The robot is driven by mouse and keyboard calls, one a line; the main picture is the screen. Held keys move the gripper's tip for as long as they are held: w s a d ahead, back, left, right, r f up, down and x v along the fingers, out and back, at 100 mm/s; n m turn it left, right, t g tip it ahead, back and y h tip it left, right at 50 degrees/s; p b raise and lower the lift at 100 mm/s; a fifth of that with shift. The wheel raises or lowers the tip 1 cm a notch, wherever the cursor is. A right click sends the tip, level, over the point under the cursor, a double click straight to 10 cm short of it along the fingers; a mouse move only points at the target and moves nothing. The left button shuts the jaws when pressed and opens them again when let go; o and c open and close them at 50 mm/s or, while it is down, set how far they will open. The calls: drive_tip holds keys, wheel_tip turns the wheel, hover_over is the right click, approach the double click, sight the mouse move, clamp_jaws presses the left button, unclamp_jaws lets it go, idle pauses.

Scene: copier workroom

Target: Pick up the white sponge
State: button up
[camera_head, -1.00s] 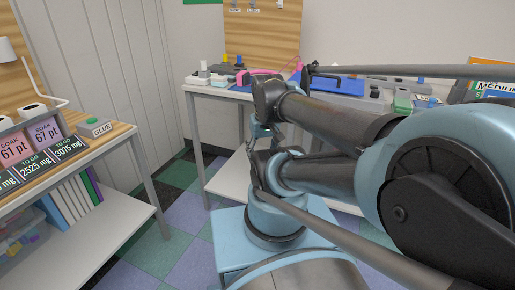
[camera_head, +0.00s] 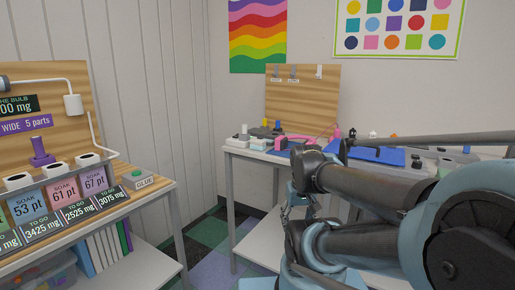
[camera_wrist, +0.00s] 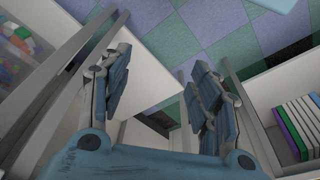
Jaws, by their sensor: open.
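I cannot make out a white sponge for certain in either view. Small white items (camera_head: 243,135) stand at the left end of the back table, too small to identify. My gripper (camera_wrist: 158,75) is open and empty in the wrist view, its two blue-grey fingers spread apart above floor and shelving. Nothing lies between the fingertips but the distant background. In the head view my arm covers the right part of the picture and hides part of the back table.
The back table (camera_head: 236,149) holds a blue mat (camera_head: 378,155) and clutter. Checkered floor (camera_head: 207,238) shows between them. Binders (camera_wrist: 297,125) stand on a shelf.

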drive_tip(key=shift+o, duration=0.5)
drive_tip(key=shift+s+r, duration=0.15)
wheel_tip(320, 180, up, 29)
drive_tip(key=n+y, duration=0.4)
drive_tip(key=n, duration=0.7)
hover_over(258, 140)
drive_tip(key=s+d, duration=0.4)
drive_tip(key=d, duration=0.2)
drive_tip(key=x, duration=1.1)
drive_tip(key=w+x, duration=0.1)
drive_tip(key=x, duration=0.5)
drive_tip(key=shift+a+r, duration=0.1)
drive_tip(key=shift+r, duration=0.05)
drive_tip(key=c, duration=1)
